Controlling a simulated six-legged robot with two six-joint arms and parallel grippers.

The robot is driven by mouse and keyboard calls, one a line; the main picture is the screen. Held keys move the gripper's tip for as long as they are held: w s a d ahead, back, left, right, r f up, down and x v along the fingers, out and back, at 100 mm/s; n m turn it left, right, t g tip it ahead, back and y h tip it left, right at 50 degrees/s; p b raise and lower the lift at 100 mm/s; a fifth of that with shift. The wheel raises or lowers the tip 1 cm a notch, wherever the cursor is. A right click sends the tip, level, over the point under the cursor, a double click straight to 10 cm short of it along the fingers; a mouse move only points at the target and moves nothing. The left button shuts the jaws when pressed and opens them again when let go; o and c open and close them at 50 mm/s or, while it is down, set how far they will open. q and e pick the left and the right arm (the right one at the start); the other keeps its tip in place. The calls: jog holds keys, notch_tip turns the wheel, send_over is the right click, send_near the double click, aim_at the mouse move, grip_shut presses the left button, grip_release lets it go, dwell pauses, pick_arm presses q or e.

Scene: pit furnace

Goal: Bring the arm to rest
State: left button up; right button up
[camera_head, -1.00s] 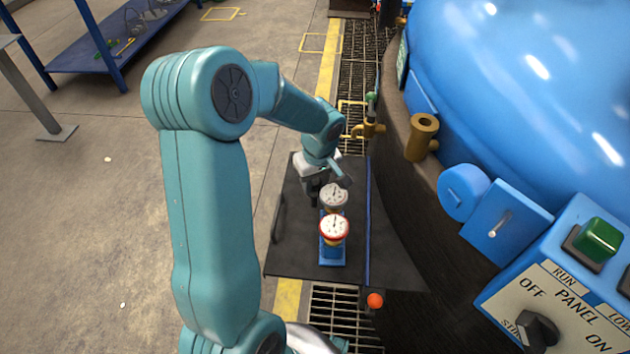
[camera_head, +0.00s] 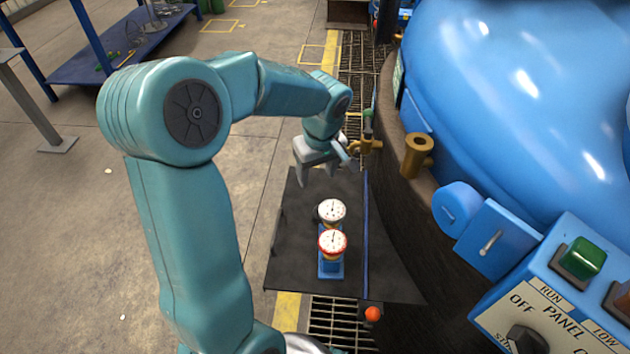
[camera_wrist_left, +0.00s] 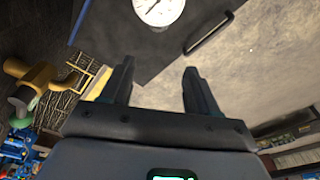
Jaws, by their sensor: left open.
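My left arm reaches in from the left in the head view. Its gripper (camera_head: 322,172) hangs above the far end of a dark tray table (camera_head: 300,262). The left wrist view shows its two fingers (camera_wrist_left: 158,88) spread apart with nothing between them. A white-faced gauge (camera_head: 332,210) and a red-rimmed gauge (camera_head: 332,243) stand on the table on a blue stand (camera_head: 331,268), nearer than the gripper and apart from it. One white dial (camera_wrist_left: 159,10) shows at the top of the left wrist view, beyond the fingertips. My right gripper is not in view.
A large blue furnace (camera_head: 530,90) fills the right side. A brass pipe fitting (camera_head: 418,155) and a brass valve (camera_head: 368,146) stand close to the gripper's right. A control panel (camera_head: 560,300) is at lower right. A blue shelf (camera_head: 110,60) stands far left. The floor on the left is open.

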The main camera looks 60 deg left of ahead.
pick_arm(q)
jog(key=shift+d+r, duration=0.1)
jog(key=shift+r, duration=0.7)
